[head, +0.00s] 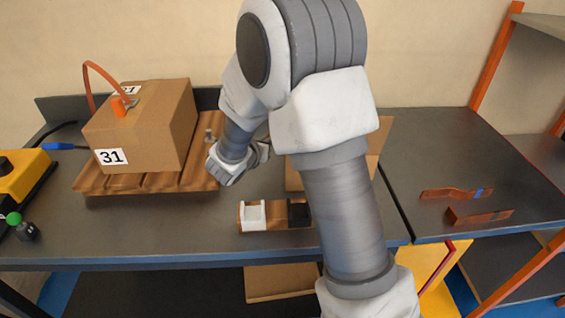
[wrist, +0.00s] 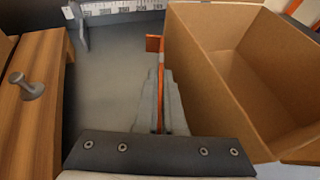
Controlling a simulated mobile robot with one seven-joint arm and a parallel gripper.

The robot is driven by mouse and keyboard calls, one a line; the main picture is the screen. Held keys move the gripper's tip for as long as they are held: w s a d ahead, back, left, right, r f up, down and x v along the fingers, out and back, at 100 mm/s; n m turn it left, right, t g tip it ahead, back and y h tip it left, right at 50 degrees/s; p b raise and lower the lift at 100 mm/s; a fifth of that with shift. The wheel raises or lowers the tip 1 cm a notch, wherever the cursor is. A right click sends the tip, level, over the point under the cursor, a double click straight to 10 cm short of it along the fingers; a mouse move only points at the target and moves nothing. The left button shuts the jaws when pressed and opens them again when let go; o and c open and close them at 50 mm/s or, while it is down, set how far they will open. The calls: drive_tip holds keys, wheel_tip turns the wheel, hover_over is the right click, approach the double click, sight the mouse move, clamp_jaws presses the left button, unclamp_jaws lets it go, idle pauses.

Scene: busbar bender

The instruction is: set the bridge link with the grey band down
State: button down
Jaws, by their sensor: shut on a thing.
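In the wrist view my gripper (wrist: 163,76) is shut on a flat copper link (wrist: 153,44). The link stands on edge between the fingers, and a short bent end shows beyond the tips. I cannot make out a grey band on it, as the fingers cover part of it. The link is over the grey bench top, between a wooden slatted stand and an open cardboard box (wrist: 235,65). In the head view my arm hides the fingers and the held link. Two other copper links lie on the right table, one with a blue band (head: 457,193) and one with a darker band (head: 478,216).
The slatted stand (head: 90,182) bears a closed carton (head: 150,125) marked 31. A metal peg (wrist: 27,87) stands on the wood. A ruler strip (wrist: 125,8) runs along the back.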

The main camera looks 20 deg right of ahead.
sight(268, 166)
drive_tip(key=shift+f+b, duration=0.75)
drive_tip(key=shift+f, duration=2.45)
drive_tip(key=shift+f, duration=0.1)
drive_tip(key=shift+f, duration=0.1)
drive_tip(key=c, duration=1)
unclamp_jaws()
